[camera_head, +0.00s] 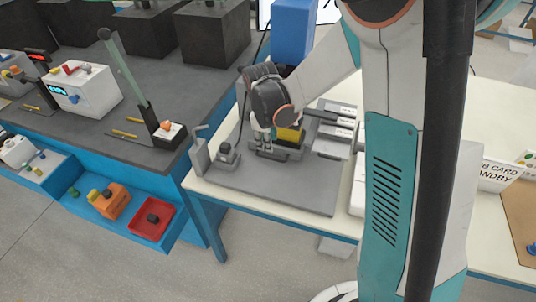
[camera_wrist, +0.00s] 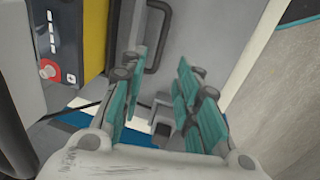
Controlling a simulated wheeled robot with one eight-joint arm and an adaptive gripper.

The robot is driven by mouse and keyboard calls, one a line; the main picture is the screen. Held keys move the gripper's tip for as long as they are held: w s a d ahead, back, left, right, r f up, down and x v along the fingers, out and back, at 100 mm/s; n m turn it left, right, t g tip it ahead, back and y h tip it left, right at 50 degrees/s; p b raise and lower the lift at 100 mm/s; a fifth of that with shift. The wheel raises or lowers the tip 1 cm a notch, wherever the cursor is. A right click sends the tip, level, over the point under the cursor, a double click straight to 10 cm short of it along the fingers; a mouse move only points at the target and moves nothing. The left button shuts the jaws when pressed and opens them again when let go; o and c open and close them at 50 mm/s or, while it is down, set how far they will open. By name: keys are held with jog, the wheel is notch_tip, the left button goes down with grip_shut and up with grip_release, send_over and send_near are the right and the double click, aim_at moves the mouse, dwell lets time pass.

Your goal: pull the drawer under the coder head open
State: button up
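The blue coder column (camera_head: 293,32) stands at the back of the white bench, with a yellow part (camera_head: 289,137) low in front of it. My gripper (camera_head: 264,147) points down over the grey base plate (camera_head: 300,193), close to the yellow part. In the wrist view my gripper (camera_wrist: 167,65) has its teal fingers apart, with nothing held between them. A dark bar handle (camera_wrist: 163,40) on a grey surface lies beside the left fingertip; whether they touch is unclear. I cannot pick out the drawer front for certain; my wrist hides much there.
A small block with a black knob (camera_head: 227,153) and an upright grey bracket (camera_head: 200,152) stand left of my gripper. Grey labelled trays (camera_head: 333,140) lie to the right. A dark bench (camera_head: 80,120) with a blue front adjoins on the left. The front of the base plate is clear.

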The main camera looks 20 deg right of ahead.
aim_at(269, 157)
jog(key=f, duration=0.3)
jog(key=w+f+b, duration=0.1)
jog(key=f, duration=0.2)
jog(key=d+f+b, duration=0.1)
jog(key=f, duration=0.1)
jog(key=shift+w+f, duration=0.15)
jog(key=shift+f, duration=0.25)
jog(key=shift+c, duration=0.2)
grip_shut()
